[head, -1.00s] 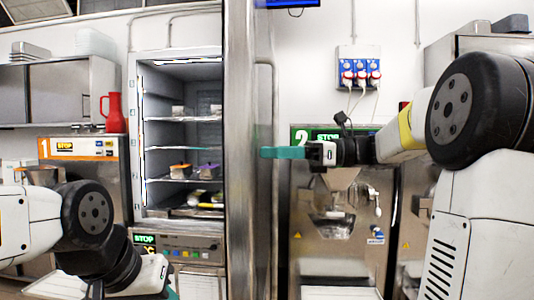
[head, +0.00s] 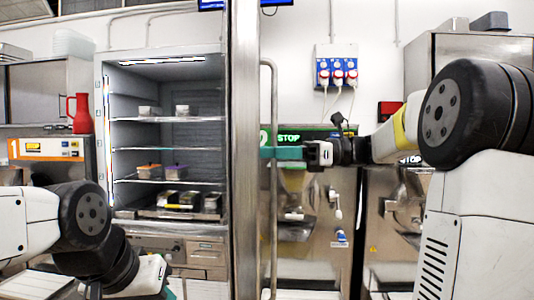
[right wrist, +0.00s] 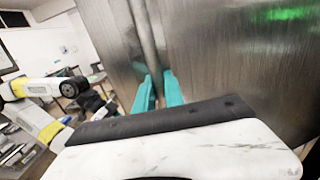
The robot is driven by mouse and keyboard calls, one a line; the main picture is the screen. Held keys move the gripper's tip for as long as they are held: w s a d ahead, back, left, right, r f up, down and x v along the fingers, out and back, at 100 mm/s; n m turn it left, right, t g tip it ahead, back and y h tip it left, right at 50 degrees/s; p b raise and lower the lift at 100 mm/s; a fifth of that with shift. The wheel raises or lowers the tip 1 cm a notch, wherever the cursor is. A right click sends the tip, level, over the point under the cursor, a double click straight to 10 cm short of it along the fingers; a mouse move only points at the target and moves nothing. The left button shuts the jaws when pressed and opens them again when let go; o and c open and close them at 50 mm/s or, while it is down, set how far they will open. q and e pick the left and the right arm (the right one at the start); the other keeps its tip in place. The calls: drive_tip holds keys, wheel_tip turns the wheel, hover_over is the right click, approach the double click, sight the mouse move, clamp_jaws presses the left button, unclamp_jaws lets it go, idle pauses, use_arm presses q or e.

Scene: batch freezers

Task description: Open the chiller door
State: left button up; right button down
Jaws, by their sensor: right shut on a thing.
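The chiller (head: 101,140) stands at the left centre of the head view. Its steel door (head: 244,200) is swung open toward me and seen nearly edge-on; the lit interior shows. The long vertical door handle (head: 273,230) is on the door's right side. My right gripper (head: 283,153) is shut on the handle; in the right wrist view its teal fingers (right wrist: 158,92) lie on both sides of the handle bar (right wrist: 146,40).
Small tubs and trays (head: 180,173) stand on the chiller shelves. A batch freezer (head: 320,235) stands behind the door to the right. A red jug (head: 80,113) stands at the left. Blue sockets (head: 336,68) are on the wall.

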drive_tip(key=shift+s+f, duration=0.1)
drive_tip(key=shift+f, duration=0.05)
drive_tip(key=c, duration=1.7)
unclamp_jaws()
drive_tip(key=shift+s, duration=0.1)
drive_tip(key=d, duration=0.7)
drive_tip(key=shift+s+d, duration=0.35)
drive_tip(key=shift+d, duration=0.05)
